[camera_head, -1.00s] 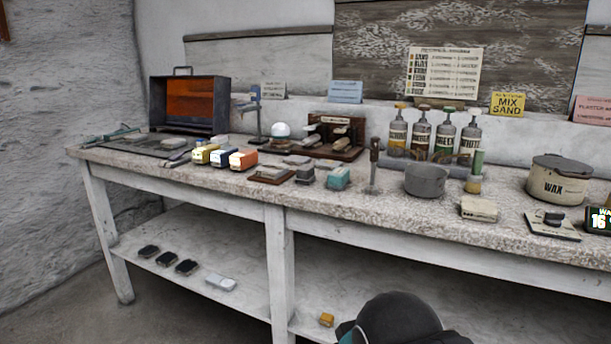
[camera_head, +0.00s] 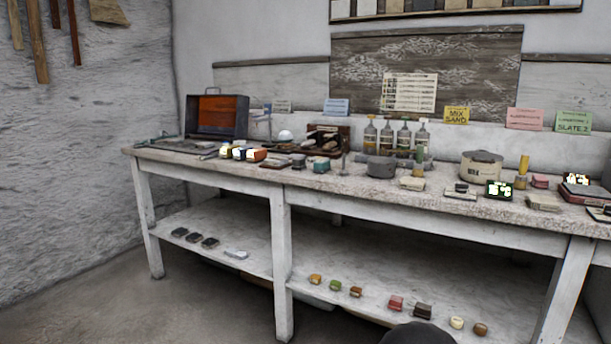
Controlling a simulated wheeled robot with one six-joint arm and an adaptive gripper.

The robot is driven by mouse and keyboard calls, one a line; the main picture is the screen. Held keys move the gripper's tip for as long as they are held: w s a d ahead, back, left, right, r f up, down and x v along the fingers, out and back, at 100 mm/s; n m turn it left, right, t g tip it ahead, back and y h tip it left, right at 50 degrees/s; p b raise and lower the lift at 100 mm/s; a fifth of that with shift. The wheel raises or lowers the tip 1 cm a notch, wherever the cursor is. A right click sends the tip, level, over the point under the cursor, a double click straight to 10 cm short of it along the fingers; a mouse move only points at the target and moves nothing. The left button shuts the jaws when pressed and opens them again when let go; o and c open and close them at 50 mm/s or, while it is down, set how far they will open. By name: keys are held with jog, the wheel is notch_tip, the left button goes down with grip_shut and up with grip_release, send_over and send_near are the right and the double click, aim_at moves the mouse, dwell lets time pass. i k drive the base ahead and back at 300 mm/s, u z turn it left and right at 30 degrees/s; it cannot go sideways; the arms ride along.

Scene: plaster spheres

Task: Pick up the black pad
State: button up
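Three small black pads lie in a row on the left part of the bench's lower shelf: the left one (camera_head: 179,232), the middle one (camera_head: 193,237) and the right one (camera_head: 209,242). They look alike, and I cannot tell which the task names. A darker block (camera_head: 423,311) sits further right on the same shelf. A dark rounded part of my own arm shows at the bottom edge. My gripper's fingers are not in view.
A long white workbench (camera_head: 400,200) stands along the wall, crowded with bottles, a pot (camera_head: 481,166), blocks and small displays. A white block (camera_head: 236,254) lies right of the black pads. Bench legs (camera_head: 282,270) divide the shelf's front. The floor (camera_head: 190,310) in front is clear.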

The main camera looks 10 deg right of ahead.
aim_at(299, 163)
jog(key=u, duration=0.8)
jog(key=i, duration=1.2)
jog(key=z, duration=0.7)
jog(key=i, duration=0.8)
jog(key=z, duration=0.9)
